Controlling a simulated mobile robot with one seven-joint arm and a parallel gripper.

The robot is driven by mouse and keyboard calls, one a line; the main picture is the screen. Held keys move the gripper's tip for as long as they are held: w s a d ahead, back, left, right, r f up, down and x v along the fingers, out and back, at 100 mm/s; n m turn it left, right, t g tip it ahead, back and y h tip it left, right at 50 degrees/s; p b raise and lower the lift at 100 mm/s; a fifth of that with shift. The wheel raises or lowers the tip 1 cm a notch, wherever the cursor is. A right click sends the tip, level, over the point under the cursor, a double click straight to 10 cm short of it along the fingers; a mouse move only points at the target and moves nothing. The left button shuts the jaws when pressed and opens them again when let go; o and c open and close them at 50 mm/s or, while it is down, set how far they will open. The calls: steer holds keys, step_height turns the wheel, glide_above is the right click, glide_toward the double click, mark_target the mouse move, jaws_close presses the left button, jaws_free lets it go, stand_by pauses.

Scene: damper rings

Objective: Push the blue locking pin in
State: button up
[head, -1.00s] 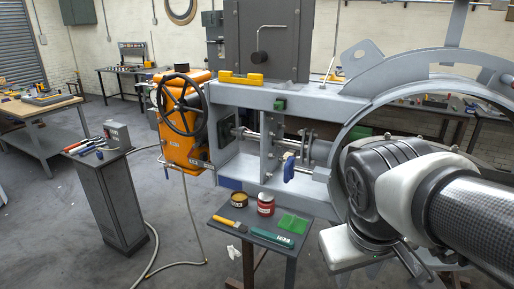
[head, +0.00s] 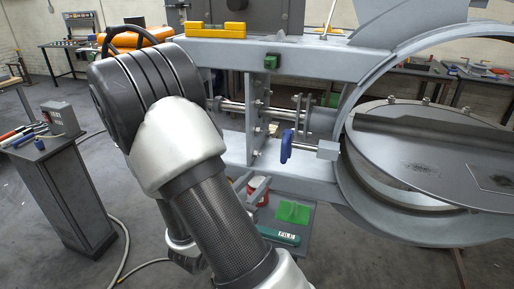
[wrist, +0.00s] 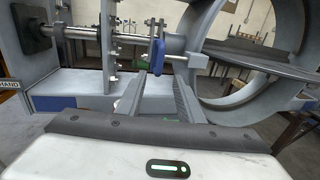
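The blue locking pin handle (head: 287,147) stands upright on a thin rod, left of a small grey block (head: 328,150) at the ring's edge. In the wrist view the blue handle (wrist: 157,54) is straight ahead, its rod running right into the block (wrist: 198,61). My gripper (wrist: 160,84) is open and empty, with a gap between its fingers. It points at the handle; the fingertips appear just short of and below it, apart from it. In the head view my arm hides most of the gripper.
A grey disc (head: 430,135) lies inside the large ring (head: 372,205). A small table with a green file (head: 280,235) is below. A grey cabinet (head: 60,195) stands left.

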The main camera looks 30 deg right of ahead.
mark_target(283, 152)
steer(key=x, duration=1.7)
steer(key=shift+d, duration=0.15)
jaws_close()
